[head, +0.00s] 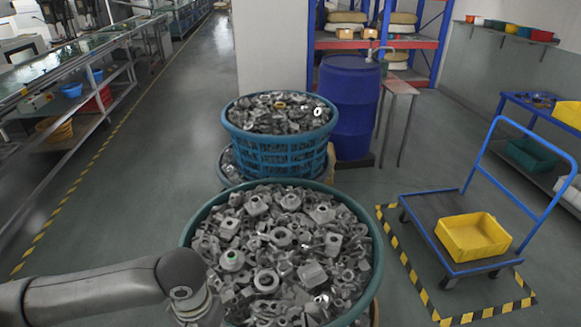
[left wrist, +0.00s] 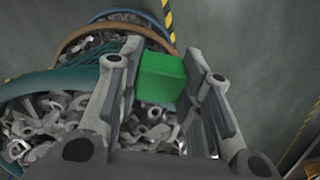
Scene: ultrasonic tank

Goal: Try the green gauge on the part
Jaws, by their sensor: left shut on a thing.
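In the left wrist view my left gripper (left wrist: 161,54) is shut on the green gauge (left wrist: 162,77), a plain bright green block between its two fingers. Grey metal parts (left wrist: 150,115) lie below and around it. In the head view my left arm reaches in from the lower left, over the near basket's front left edge; its fingers and the gauge are hidden there. Grey metal parts (head: 285,235) fill the near basket (head: 367,212). One part (head: 232,259) has a green ring in its hole. I cannot tell which part is meant. My right gripper is not in view.
A second full basket (head: 280,155) stands behind the near one, with a blue drum (head: 348,105) beside it. A blue cart (head: 430,215) with a yellow bin (head: 473,237) stands on the right. A conveyor bench (head: 75,60) runs along the left. The floor left of the baskets is clear.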

